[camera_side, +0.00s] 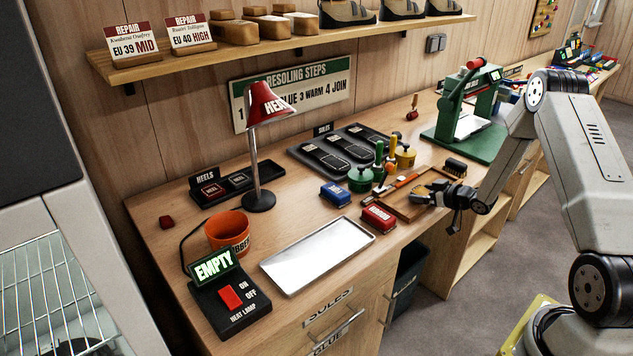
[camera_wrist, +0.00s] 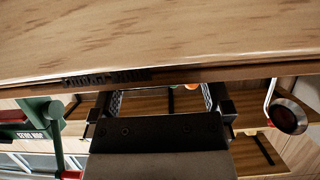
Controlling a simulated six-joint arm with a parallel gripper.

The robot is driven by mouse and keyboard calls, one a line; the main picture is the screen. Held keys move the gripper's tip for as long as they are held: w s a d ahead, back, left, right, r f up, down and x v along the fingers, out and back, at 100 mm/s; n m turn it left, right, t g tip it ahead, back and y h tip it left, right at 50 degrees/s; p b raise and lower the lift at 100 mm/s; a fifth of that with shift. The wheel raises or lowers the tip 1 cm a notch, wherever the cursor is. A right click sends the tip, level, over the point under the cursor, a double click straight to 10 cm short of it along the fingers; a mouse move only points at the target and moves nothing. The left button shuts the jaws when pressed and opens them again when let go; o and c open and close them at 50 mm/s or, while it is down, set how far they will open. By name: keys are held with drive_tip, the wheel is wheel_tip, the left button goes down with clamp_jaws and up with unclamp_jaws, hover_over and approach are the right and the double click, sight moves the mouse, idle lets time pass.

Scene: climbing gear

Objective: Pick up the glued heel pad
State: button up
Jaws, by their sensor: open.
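A black tray (camera_side: 224,187) with a HEELS sign stands at the back left of the bench. It holds a dark heel pad with a red outline (camera_side: 211,189) and a plainer dark pad (camera_side: 239,180). I cannot tell which pad, if either, carries glue. My gripper (camera_side: 437,196) is at the bench's front edge, over the right end of a wooden tray (camera_side: 388,209), far to the right of the heel tray. In the wrist view my gripper (camera_wrist: 163,97) is open, with nothing seen between its fingers. No heel pad can be made out in the wrist view.
A red lamp (camera_side: 268,103) stands beside the heel tray. An orange tub (camera_side: 228,231), a bare metal tray (camera_side: 316,256) and a heat-lamp switch box (camera_side: 231,306) with an EMPTY display are in front. Pots and brushes crowd near the wooden tray. A green press (camera_side: 466,130) stands behind my gripper.

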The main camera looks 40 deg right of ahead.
idle(0.4)
drive_tip(key=c, duration=0.9)
drive_tip(key=shift+r, duration=0.2)
drive_tip(key=shift+c, duration=0.2)
drive_tip(key=shift+r, duration=0.8)
drive_tip(key=s+a+r, duration=0.6)
drive_tip(key=s+r, duration=0.5)
drive_tip(key=s, duration=0.1)
drive_tip(key=shift+s+a, duration=0.15)
drive_tip(key=shift+a, duration=0.15)
